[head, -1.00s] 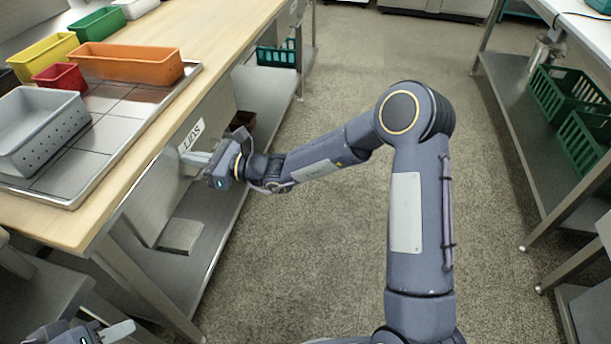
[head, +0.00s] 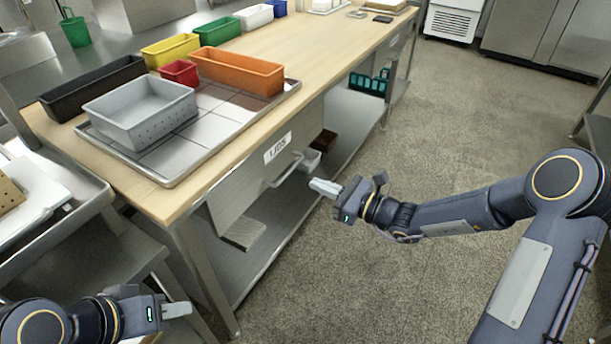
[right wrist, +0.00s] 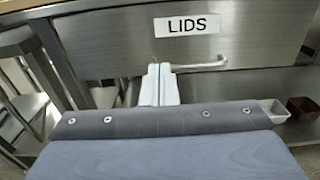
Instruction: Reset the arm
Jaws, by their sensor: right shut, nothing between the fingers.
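My right gripper (head: 325,187) is shut and empty, out in front of the drawer (head: 262,175) labelled LIDS, with its fingertips apart from the drawer's bar handle (head: 284,172) in the head view. In the right wrist view the fingers (right wrist: 159,86) are together, pointing at the drawer front (right wrist: 110,45), with the handle (right wrist: 205,66) behind and to the right of them. The drawer looks closed. My left gripper (head: 178,310) is at the lower left of the head view, beside the table leg; its fingers are partly hidden, so its opening cannot be told.
A wooden-topped table (head: 195,190) carries a metal tray (head: 165,178), with grey (head: 140,110), orange (head: 238,68), red (head: 179,72) and black bins (head: 92,88) on and beside it. A lower shelf (head: 262,245) runs underneath. The floor (head: 400,280) between my arms is clear.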

